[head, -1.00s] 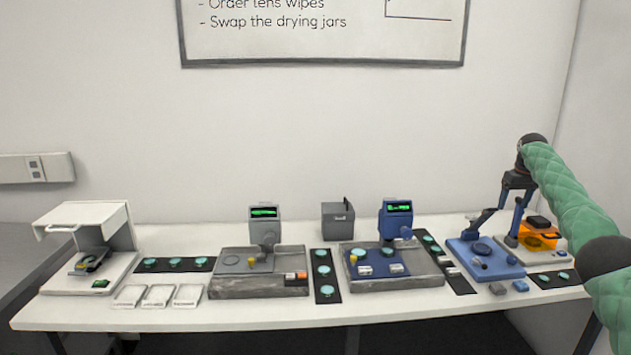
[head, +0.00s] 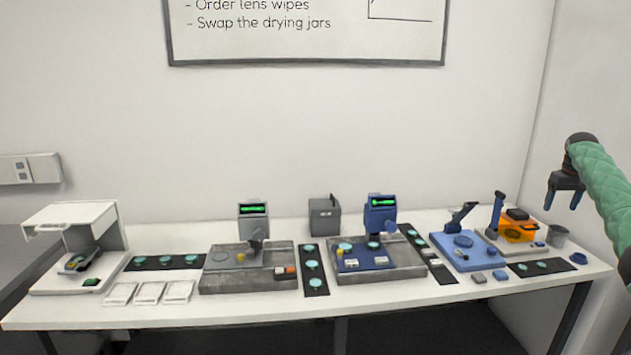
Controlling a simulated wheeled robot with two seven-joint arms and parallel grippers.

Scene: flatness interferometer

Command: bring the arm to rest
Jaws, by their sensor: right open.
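My right arm, in a green quilted sleeve, comes in from the right edge of the head view. Its right gripper (head: 562,203) hangs with fingers pointing down, open and empty. It is in the air near the right end of the white bench (head: 400,305), apart from everything on it. Left of it are an orange box with a dark top (head: 515,232) and a blue device with a raised arm (head: 464,252). My left gripper is not in view.
A grey cup (head: 557,236) stands near the bench's right end. Two instruments with green displays, one grey (head: 253,209) and one blue (head: 381,202), stand on stone bases. Dark strips with teal discs (head: 541,266) lie between devices. A white hooded station (head: 72,220) stands far left.

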